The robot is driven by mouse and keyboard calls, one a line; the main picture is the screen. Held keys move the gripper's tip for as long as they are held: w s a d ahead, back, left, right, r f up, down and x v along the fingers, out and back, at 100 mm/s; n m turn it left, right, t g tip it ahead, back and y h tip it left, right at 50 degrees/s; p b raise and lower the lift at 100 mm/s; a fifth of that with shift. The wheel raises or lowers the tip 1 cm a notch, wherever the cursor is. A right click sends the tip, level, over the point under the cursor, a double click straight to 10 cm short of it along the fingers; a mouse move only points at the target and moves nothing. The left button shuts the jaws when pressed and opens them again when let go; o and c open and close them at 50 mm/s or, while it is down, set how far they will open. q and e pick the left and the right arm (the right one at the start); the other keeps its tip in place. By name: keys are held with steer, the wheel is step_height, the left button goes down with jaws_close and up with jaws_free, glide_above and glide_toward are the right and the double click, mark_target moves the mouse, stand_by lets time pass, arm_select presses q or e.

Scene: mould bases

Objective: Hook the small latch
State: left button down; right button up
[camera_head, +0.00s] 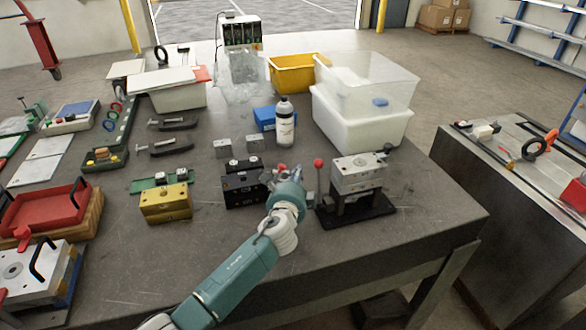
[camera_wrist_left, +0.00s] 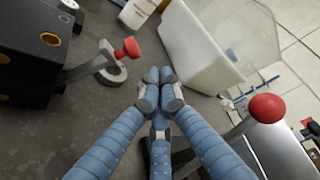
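My left gripper (camera_head: 291,176) is above the table between a black mould block (camera_head: 241,186) and a grey mould block on a dark stand (camera_head: 357,175). In the left wrist view its blue-grey fingers (camera_wrist_left: 160,78) meet at the tips, with nothing seen between them. A small lever with a red knob (camera_wrist_left: 130,46) sits beside the black block (camera_wrist_left: 32,50), left of the fingertips and apart from them. A second lever with a red ball (camera_wrist_left: 268,108) is to the right; it also shows in the head view (camera_head: 318,163). Which lever is the small latch is not certain. The right gripper is not in view.
A gold block (camera_head: 166,204) is to the left. The front of the table (camera_head: 350,250) is mostly clear.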

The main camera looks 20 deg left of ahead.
mark_target(277, 171)
arm_select(q)
steer(key=shift+s+a+r, duration=0.35)
steer(key=shift+s+a, duration=0.15)
steer(key=shift+a, duration=0.2)
steer(key=shift+w+d+f, duration=0.1)
steer(key=shift+w, duration=0.05)
steer(key=shift+s+a+r+n+t+b, duration=0.2)
steer(key=shift+s+a+n+t+b, duration=0.15)
steer(key=shift+b, duration=0.25)
steer(key=a+n+b, duration=0.1)
steer(key=b, duration=0.1)
steer(key=s+a+r+n+t+b, duration=0.1)
steer(key=b, duration=0.2)
steer(key=s+a+n+t+b, duration=0.1)
steer(key=n+b, duration=0.1)
steer(key=b, duration=0.1)
steer(key=shift+a+r, duration=0.1)
steer(key=shift+r, duration=0.05)
steer(key=shift+s+a+r+n+t+b, duration=0.25)
steer(key=shift+a+r+n+b, duration=0.25)
steer(key=shift+b, duration=0.4)
steer(key=shift+d, duration=0.1)
